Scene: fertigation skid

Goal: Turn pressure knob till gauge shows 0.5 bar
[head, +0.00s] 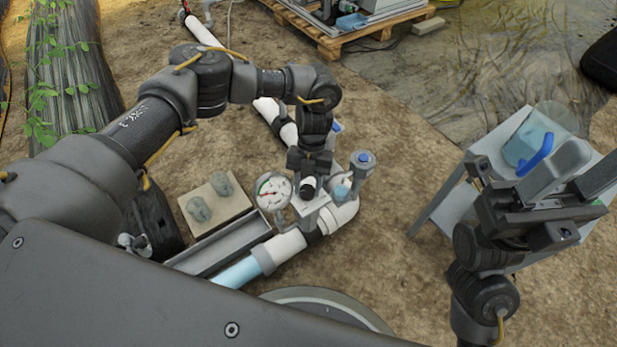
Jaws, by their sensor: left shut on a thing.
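The round white pressure gauge (273,190) stands on the pipe assembly left of my left gripper. Its dial faces up toward me and has a small red and green mark; the needle reading is too small to tell. My left gripper (310,178) comes down from above and is shut on the dark pressure knob (308,187) beside the gauge. The fingers hide much of the knob.
A blue-topped fitting (362,160) stands close right of the knob. White pipe (283,246) runs below. A grey trough (225,245) and a board with two grey lumps (215,205) lie left. The small table (452,205) holds a clear container (538,128). Bare soil lies between.

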